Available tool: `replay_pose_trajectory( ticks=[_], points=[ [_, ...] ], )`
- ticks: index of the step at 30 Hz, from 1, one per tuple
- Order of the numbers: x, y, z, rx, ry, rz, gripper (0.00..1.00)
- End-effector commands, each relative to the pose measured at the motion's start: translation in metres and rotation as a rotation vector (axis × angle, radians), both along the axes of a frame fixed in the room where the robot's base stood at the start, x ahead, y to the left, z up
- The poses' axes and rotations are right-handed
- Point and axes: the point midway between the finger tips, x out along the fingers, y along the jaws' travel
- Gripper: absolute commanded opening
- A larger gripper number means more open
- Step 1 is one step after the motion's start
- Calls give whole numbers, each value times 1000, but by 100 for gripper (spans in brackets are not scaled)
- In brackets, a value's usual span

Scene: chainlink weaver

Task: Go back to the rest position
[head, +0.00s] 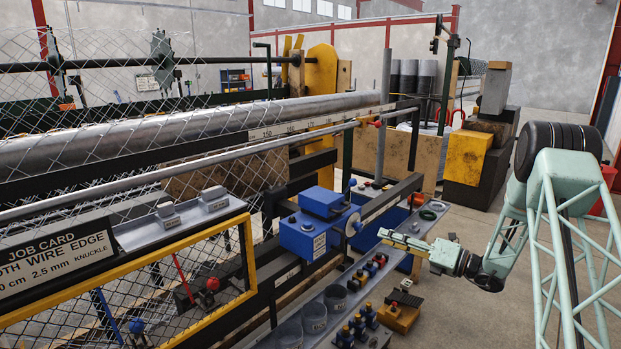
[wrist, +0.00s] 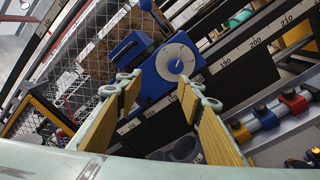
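My gripper (head: 388,238) is at the end of my pale green arm, at the right of the head view, above the shelf edge. In the wrist view my gripper (wrist: 160,84) has its two yellow-padded fingers apart, with nothing held between them. Beyond the fingertips is a blue unit with a round pale dial (wrist: 175,62). The same blue unit (head: 315,232) sits on the rail left of my gripper in the head view. I see a visible gap between them there.
A ruler rail (wrist: 240,55) crosses behind. The wire mesh machine fills the left. Open floor (head: 455,300) lies between the shelf and my arm.

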Motion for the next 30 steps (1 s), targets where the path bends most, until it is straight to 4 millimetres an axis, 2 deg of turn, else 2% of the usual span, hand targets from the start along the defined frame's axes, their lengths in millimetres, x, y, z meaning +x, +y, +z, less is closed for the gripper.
replay_pose_trajectory(
  ticks=[1,12,30],
  points=[
    [-4,7,9,-18,-13,17,35],
    [-44,60,59,-175,-101,160,35],
    [-129,132,123,-430,-273,391,35]
  ],
)
